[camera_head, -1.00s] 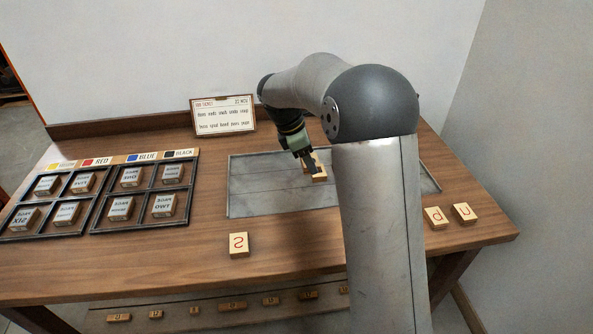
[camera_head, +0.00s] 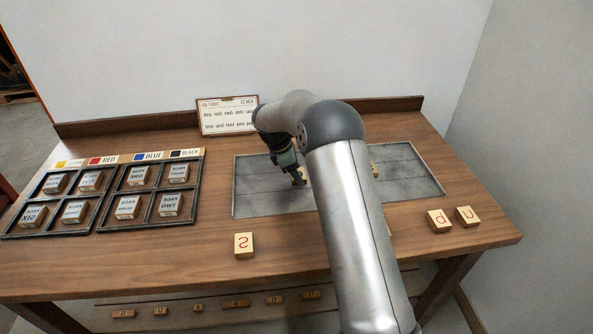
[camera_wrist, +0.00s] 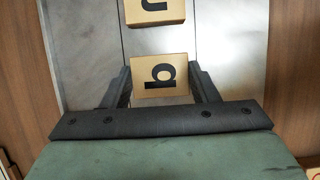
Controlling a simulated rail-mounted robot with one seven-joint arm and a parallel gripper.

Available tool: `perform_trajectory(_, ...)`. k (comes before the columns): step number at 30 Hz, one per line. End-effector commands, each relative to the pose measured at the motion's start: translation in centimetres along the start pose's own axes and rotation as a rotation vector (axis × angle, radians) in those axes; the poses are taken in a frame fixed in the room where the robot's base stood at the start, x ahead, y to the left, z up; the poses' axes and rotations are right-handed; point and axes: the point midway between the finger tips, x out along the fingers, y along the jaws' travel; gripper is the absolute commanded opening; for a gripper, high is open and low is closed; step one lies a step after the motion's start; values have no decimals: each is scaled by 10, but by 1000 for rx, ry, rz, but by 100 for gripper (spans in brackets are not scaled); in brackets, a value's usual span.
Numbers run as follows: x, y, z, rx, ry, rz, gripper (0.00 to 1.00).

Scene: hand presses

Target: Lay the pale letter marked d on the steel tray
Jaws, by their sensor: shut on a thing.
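My gripper (camera_head: 297,181) is over the left half of the steel tray (camera_head: 262,203) and shut on a pale letter block. In the wrist view the block (camera_wrist: 160,88) sits between my two fingers (camera_wrist: 161,84). Its dark mark has a round bowl and a straight bar, like a d turned on its side. Whether its underside touches the tray is hidden. Another pale block (camera_wrist: 154,11), its mark partly cut off, is just ahead of it over the tray. My arm covers the middle of the tray in the head view.
Another pale block (camera_head: 375,170) is on the tray's right half. Loose blocks lie on the wood: an S-like one (camera_head: 243,245), a p- or d-like one (camera_head: 439,220) and a u-like one (camera_head: 467,216). A ticket sign (camera_head: 228,116) stands behind. Racks of labelled cubes (camera_head: 97,222) fill the left.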

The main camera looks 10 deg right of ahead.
Motion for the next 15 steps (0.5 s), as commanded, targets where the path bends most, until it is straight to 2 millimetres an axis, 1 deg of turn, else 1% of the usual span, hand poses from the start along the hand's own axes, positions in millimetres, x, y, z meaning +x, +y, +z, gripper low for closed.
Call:
perform_trajectory(7, 4, 0, -2, -1, 0, 0, 32)
perform_trajectory(8, 3, 0, -1, 0, 0, 0, 62)
perform_trajectory(9, 2, 0, -1, 0, 0, 0, 73)
perform_trajectory(10, 2, 0, -1, 0, 0, 0, 75)
perform_trajectory(15, 2, 0, -1, 0, 0, 0, 75)
